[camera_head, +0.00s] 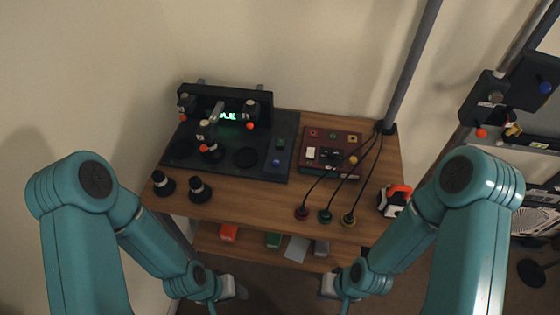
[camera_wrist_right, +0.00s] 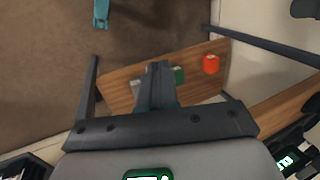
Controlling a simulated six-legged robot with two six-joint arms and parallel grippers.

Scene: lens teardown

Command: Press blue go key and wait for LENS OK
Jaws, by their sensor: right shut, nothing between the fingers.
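The black test fixture (camera_head: 245,146) stands at the left of the wooden table, with a small green lit display (camera_head: 228,116) on its back panel. The display text is partly hidden and too small to read. A blue key (camera_head: 276,162) sits on the right part of the fixture's base, below a green one (camera_head: 280,143). My left gripper (camera_head: 238,291) is low in front of the table, well apart from the fixture; its jaws are unclear. My right gripper (camera_head: 328,286) is also low in front, apart from everything; its fingers are shut and empty in the right wrist view (camera_wrist_right: 160,72).
A dark red box (camera_head: 330,152) with buttons stands right of the fixture, with cables to several round plugs at the table's front. Two black knobs (camera_head: 182,188) stand front left. An orange-and-white tool (camera_head: 395,200) lies at the right. A lower shelf holds red (camera_head: 228,232) and green boxes (camera_head: 273,240).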

